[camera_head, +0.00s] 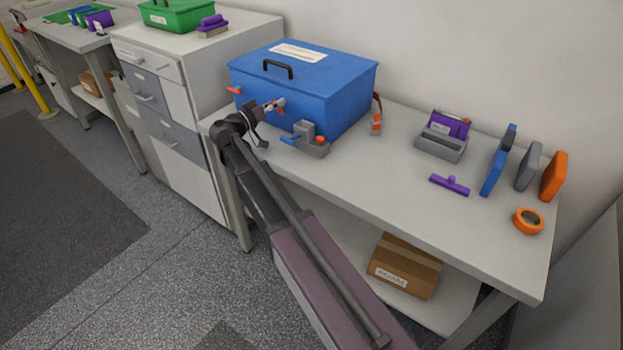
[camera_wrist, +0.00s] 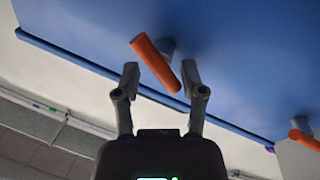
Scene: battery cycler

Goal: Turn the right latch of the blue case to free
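The blue case (camera_head: 335,105) stands closed at the left end of the workbench. Its right latch, an orange bar (camera_head: 280,104), is on the front face beside my gripper (camera_head: 268,108). In the wrist view, this orange latch (camera_wrist: 157,64) sits tilted on a grey pivot against the blue face (camera_wrist: 238,45). My gripper (camera_wrist: 161,80) is open, its two fingers on either side of the latch. The latch's lower end lies close to the right finger; I cannot tell whether they touch. The left latch (camera_head: 234,90) is orange and lies near the case's left corner.
A grey fixture (camera_head: 312,146) with orange and blue parts stands close in front of the case. A grey holder (camera_head: 441,144), a purple tool (camera_head: 450,185) and orange tape (camera_head: 528,221) lie to the right. The middle of the workbench (camera_head: 385,180) is clear.

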